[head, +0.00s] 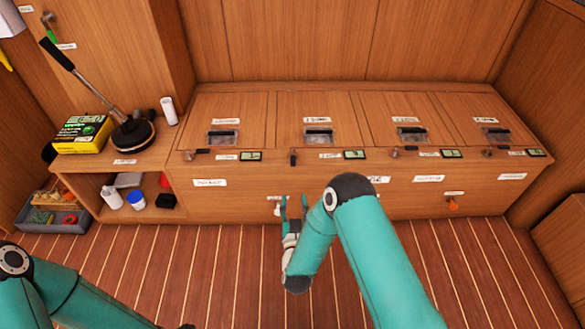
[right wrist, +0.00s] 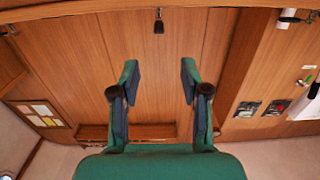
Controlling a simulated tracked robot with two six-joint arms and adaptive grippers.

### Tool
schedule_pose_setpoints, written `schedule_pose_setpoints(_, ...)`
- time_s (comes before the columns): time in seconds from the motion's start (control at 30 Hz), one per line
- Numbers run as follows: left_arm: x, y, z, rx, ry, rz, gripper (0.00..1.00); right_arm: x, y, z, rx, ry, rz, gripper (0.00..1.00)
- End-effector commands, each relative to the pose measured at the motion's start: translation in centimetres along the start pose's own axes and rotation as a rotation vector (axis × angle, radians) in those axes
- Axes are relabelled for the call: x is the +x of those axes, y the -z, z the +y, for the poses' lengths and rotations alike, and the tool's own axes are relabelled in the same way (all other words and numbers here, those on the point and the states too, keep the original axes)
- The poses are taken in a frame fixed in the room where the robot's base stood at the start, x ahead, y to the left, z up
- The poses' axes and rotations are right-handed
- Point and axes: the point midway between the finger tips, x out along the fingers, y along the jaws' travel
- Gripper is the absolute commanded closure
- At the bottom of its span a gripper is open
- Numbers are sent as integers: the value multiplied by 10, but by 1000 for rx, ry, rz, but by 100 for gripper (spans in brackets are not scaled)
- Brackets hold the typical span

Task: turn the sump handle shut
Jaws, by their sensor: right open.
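Small levers line the front top edge of the wooden bench; their labels are too small to read, so I cannot tell which is the sump handle. One lever (head: 293,158) has its black grip pointing down; the lever to its left (head: 202,152) lies sideways. In the right wrist view a black-gripped lever (right wrist: 158,26) hangs down, beyond and between the fingertips. My right gripper (head: 293,204) is open and empty, low in front of the bench front, below the down-pointing lever and apart from it. My left arm shows at bottom left; its gripper is out of view.
The bench (head: 330,185) has several lids with recessed pulls and small displays. An orange knob (head: 453,204) is low on its front at right. At left are a yellow box (head: 82,134), a black round-based tool (head: 133,135) and a grey tray (head: 55,218). The striped floor is clear.

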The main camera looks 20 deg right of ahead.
Motion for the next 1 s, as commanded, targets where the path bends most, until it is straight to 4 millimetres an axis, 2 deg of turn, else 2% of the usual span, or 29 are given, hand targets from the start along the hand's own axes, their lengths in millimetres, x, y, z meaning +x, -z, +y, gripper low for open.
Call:
schedule_pose_setpoints(0.17, 5, 0, -2, 0, 0, 0, 73, 16, 2, 1, -1, -10, 21, 54)
schedule_pose_setpoints(0.27, 9, 0, -3, 0, 0, 0, 73, 32, 3, 2, -1, -11, 21, 54)
schedule_pose_setpoints(0.6, 28, 0, -10, 0, 0, 0, 73, 105, 2, 3, 0, -11, 20, 54)
schedule_pose_setpoints(0.8, 38, 0, -14, 0, 0, 0, 73, 142, 3, 3, -1, -9, 18, 54)
schedule_pose_setpoints(1.0, 43, 0, -16, 0, 0, 0, 73, 162, 4, 3, -1, -8, 15, 54)
